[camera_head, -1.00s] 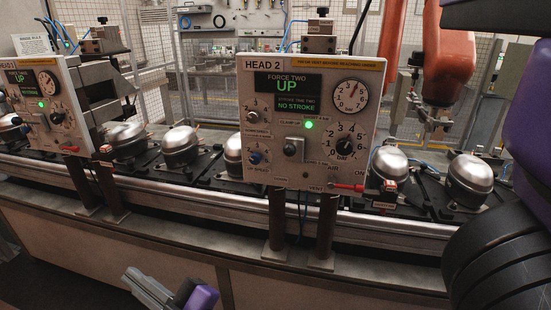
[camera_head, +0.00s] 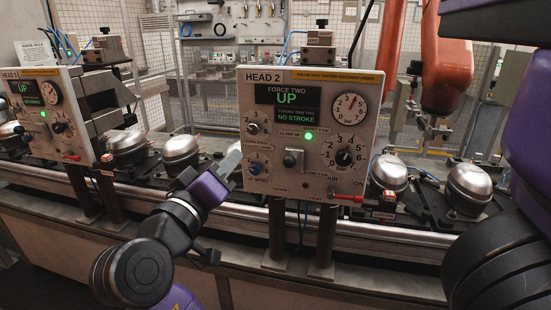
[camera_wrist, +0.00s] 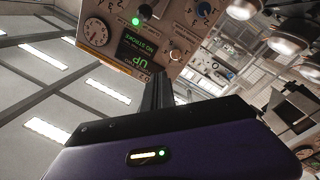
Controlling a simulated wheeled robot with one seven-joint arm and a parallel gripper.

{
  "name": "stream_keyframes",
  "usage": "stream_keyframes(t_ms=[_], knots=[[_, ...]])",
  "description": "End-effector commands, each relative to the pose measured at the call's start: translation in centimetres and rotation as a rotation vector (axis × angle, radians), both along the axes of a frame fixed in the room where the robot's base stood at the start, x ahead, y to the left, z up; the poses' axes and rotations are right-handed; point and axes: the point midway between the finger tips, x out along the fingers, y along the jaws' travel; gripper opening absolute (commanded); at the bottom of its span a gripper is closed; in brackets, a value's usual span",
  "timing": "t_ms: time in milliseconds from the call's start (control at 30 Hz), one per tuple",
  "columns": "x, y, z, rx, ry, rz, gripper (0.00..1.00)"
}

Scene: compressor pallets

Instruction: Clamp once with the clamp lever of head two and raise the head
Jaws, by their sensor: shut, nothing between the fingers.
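The head two panel (camera_head: 310,90) stands upright in the middle of the head view. Its display (camera_head: 288,105) reads FORCE TWO UP and NO STROKE, and a green lamp (camera_head: 308,136) is lit. My gripper (camera_head: 232,160) is shut and empty, just left of the panel's lower left edge and apart from the lever. In the wrist view its dark fingers (camera_wrist: 157,92) point toward the panel.
The head one panel (camera_head: 45,115) stands at the left. Silver compressors (camera_head: 388,172) sit on dark pallets along the conveyor (camera_head: 345,232). A red-handled vent valve (camera_head: 345,197) sticks out at the panel's lower right. An orange robot arm (camera_head: 450,65) stands behind at the right.

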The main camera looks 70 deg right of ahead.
Motion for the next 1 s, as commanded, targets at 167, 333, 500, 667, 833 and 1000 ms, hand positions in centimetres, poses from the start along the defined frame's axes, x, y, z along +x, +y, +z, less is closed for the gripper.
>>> stream_keyframes(t_ms=[167, 333, 500, 667, 833, 1000], knots=[[-1.7, 0.0, -1.1, 0.047, 0.009, -0.072, 0.00], [-1.8, 0.0, -1.4, 0.054, 0.012, -0.075, 0.00], [-1.8, 0.0, -1.4, 0.054, 0.013, -0.074, 0.00], [-1.9, -0.8, -1.2, 0.053, 0.013, -0.076, 0.00], [-2.2, -3.3, -1.0, 0.053, 0.014, -0.078, 0.00], [-2.5, -6.7, -0.8, 0.053, 0.015, -0.077, 0.00]])
